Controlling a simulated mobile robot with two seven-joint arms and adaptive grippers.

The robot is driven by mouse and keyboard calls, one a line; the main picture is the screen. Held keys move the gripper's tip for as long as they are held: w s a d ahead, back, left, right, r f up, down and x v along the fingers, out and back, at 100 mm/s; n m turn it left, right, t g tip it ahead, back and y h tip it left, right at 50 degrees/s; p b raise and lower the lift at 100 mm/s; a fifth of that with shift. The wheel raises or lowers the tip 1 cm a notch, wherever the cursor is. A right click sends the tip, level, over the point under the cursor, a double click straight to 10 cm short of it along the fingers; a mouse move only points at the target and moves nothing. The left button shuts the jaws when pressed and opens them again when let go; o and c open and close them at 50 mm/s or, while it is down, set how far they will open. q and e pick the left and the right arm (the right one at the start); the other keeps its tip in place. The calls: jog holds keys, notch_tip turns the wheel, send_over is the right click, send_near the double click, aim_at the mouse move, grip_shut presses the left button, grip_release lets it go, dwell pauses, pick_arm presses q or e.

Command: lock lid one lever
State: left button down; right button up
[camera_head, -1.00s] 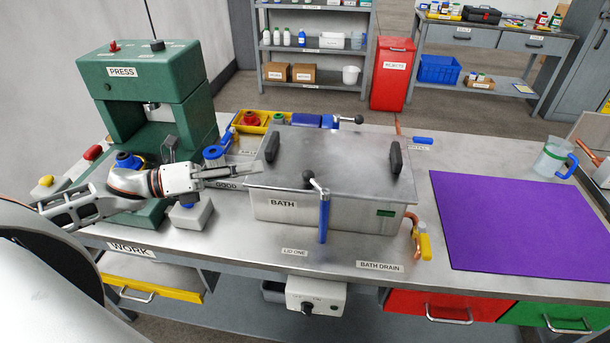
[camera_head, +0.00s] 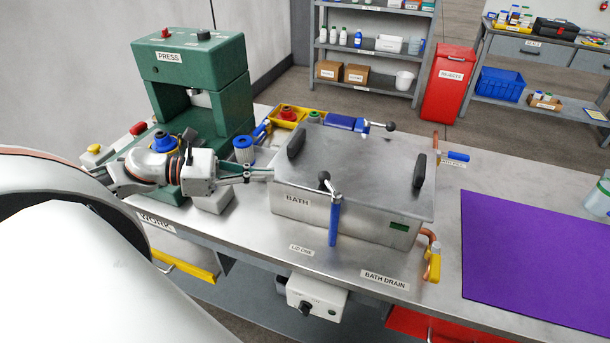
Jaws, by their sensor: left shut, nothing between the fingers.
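The metal bath (camera_head: 285,207) stands on the bench with its flat lid (camera_head: 365,160) lying on top. The lid has a black handle at each side. The lid one lever (camera_head: 335,220) is at the front of the bath: a blue upright bar with a black ball knob (camera_head: 324,176) at its top end, above a "LID ONE" label (camera_head: 301,250). A second blue lever (camera_head: 345,122) with a black knob lies at the back edge. My left gripper (camera_head: 268,174) is shut and empty beside the lid's left edge, left of the lid one lever and apart from it. My right gripper is not in view.
A green press (camera_head: 195,60) stands at the left. A yellow tray (camera_head: 284,113) is behind the bath's left corner. A copper drain pipe with a yellow handle (camera_head: 433,265) is at the bath's front right. A purple mat (camera_head: 540,250) lies at right.

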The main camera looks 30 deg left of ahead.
aim_at(305, 185)
pick_arm(q)
jog(key=shift+x, duration=4.85)
